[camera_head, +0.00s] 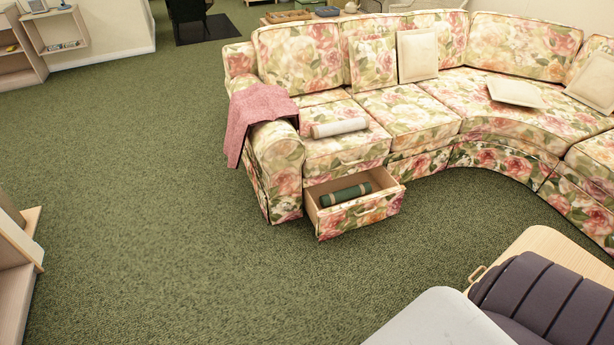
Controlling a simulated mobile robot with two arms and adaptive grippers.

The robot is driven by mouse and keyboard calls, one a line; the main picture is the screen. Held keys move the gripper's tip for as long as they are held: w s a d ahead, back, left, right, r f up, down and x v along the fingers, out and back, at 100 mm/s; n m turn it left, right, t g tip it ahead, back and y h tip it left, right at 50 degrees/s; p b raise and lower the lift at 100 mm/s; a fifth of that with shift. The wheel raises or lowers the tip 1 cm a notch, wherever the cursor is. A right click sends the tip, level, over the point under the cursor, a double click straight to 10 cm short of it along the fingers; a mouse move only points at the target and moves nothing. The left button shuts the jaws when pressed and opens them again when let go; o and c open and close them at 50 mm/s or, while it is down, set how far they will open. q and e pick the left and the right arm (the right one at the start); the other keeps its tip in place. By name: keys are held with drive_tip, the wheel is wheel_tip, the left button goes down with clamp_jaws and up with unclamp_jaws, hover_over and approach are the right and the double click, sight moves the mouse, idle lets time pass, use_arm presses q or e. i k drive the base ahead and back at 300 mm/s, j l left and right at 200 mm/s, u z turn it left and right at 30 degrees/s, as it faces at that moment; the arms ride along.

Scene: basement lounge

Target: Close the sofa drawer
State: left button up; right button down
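The sofa drawer (362,216) stands pulled out from the base of the floral sofa (310,57), under the seat near its left armrest. Its front has the same floral cloth as the sofa. A dark green rolled item (345,194) lies inside it, and the light wooden inner walls show. Neither of my grippers is in view.
Green carpet (170,230) is clear left of and in front of the sofa. A wooden table (550,242) with a dark cushioned thing (540,295) stands at lower right. Wooden shelving (18,255) is at the left edge. A pink throw (255,112) hangs over the armrest.

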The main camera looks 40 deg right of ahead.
sight(385, 200)
drive_tip(key=i+l+z, duration=0.1)
drive_tip(key=i, duration=0.3)
drive_tip(key=i+l+z, duration=0.1)
drive_tip(key=i, duration=0.3)
drive_tip(key=i+l+z, duration=0.1)
drive_tip(key=i+l, duration=0.15)
drive_tip(key=i, duration=0.15)
